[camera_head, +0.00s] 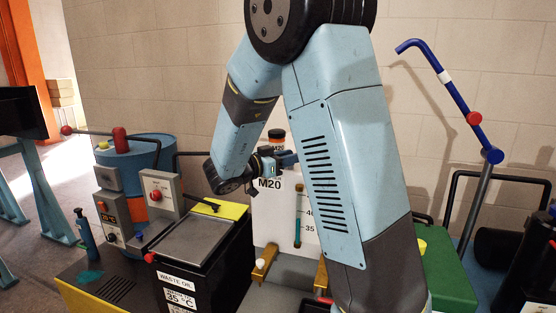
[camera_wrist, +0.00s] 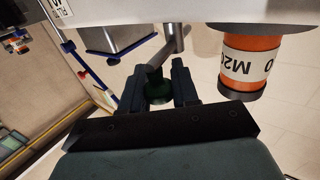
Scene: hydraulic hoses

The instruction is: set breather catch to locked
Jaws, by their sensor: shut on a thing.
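The white tank (camera_head: 268,215) marked M20 stands in the middle of the head view, with a level gauge on its front. An orange breather (camera_head: 277,142) with a dark cap sits on its top. It also shows in the wrist view as an orange cylinder (camera_wrist: 248,68) with an M20 label. A grey lever (camera_wrist: 172,45), apparently the breather catch, runs from the tank to a dark green knob (camera_wrist: 157,92). My gripper (camera_wrist: 160,78) has its fingers on both sides of this knob and is shut on it. In the head view my gripper (camera_head: 287,158) is small beside the breather, its fingertips unclear.
A black waste oil bin (camera_head: 190,275) with a grey lid stands left of the tank. Grey control boxes (camera_head: 162,190) and a blue drum (camera_head: 150,150) are behind it. A blue bent lever (camera_head: 450,90) rises at right above a green box (camera_head: 450,255).

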